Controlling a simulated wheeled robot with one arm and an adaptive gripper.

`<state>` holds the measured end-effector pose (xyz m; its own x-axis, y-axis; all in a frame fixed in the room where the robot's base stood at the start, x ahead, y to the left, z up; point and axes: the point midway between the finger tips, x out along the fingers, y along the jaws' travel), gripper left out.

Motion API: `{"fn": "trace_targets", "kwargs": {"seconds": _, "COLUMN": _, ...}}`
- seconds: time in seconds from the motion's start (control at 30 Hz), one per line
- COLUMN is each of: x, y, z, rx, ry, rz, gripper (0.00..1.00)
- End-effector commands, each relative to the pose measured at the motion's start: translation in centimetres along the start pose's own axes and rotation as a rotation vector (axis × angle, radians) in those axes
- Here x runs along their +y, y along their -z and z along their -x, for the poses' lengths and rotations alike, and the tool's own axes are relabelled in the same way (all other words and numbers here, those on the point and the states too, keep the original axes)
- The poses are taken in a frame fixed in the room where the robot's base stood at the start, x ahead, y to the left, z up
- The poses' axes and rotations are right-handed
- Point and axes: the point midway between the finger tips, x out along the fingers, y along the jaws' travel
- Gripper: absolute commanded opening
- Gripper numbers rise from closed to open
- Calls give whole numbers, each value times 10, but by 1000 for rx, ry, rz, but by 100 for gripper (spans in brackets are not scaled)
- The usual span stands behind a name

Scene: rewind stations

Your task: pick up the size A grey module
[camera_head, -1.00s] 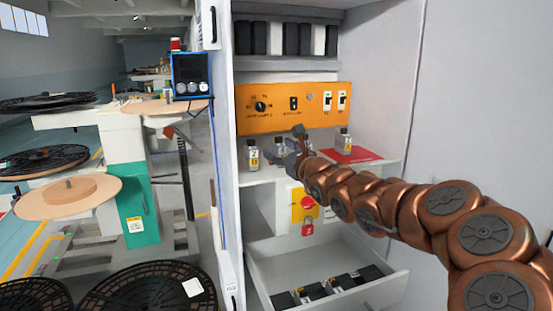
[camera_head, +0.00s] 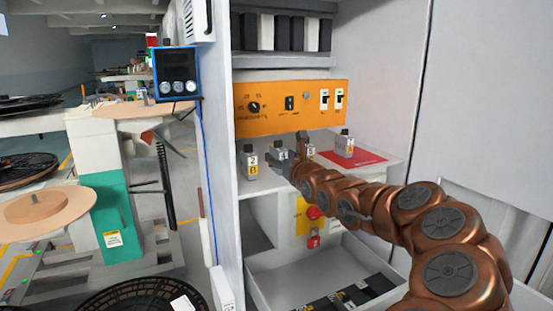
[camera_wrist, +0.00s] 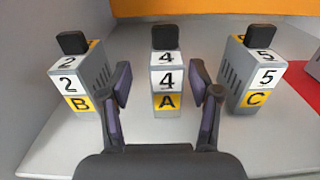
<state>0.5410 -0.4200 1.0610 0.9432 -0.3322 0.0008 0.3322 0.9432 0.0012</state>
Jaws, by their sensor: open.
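The size A grey module (camera_wrist: 167,82) stands upright on the white shelf in the middle of the wrist view. It has a black cap, white "4" labels and a yellow "A" label. My gripper (camera_wrist: 161,88) is open, with one finger to each side of this module in the picture; I see no contact. In the head view my gripper (camera_head: 292,160) is over the shelf and the size A module is largely hidden there. A grey module marked 2 and B (camera_wrist: 77,76) stands to the left. One marked 5 and C (camera_wrist: 252,77) stands to the right.
Another grey module (camera_head: 345,146) stands on a red mat (camera_head: 368,157) at the shelf's right. An orange switch panel (camera_head: 285,108) is behind the shelf. Below, an open drawer (camera_head: 290,280) holds dark blocks. Cabinet walls bound both sides.

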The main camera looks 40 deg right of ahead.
Motion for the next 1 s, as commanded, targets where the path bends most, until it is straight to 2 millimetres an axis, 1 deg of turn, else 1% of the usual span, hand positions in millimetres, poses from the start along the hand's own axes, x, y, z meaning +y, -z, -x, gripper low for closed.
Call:
{"fn": "trace_targets", "kwargs": {"seconds": 0.17, "x": 0, "y": -1, "z": -11, "rx": -1, "ry": -2, "rz": 1, "gripper": 62}}
{"fn": "trace_targets", "kwargs": {"seconds": 0.43, "x": -6, "y": 2, "z": -39, "rx": 3, "ry": -3, "rz": 2, "gripper": 62}}
{"fn": "trace_targets", "kwargs": {"seconds": 0.6, "x": -6, "y": 4, "z": -54, "rx": 4, "ry": -2, "rz": 3, "gripper": 62}}
{"fn": "trace_targets", "kwargs": {"seconds": 0.73, "x": -5, "y": 5, "z": -58, "rx": 4, "ry": -4, "rz": 2, "gripper": 62}}
{"fn": "trace_targets", "kwargs": {"seconds": 0.97, "x": -5, "y": 5, "z": -59, "rx": 2, "ry": -4, "rz": 1, "gripper": 62}}
{"fn": "trace_targets", "kwargs": {"seconds": 1.0, "x": -6, "y": 5, "z": -59, "rx": 2, "ry": -3, "rz": 1, "gripper": 60}}
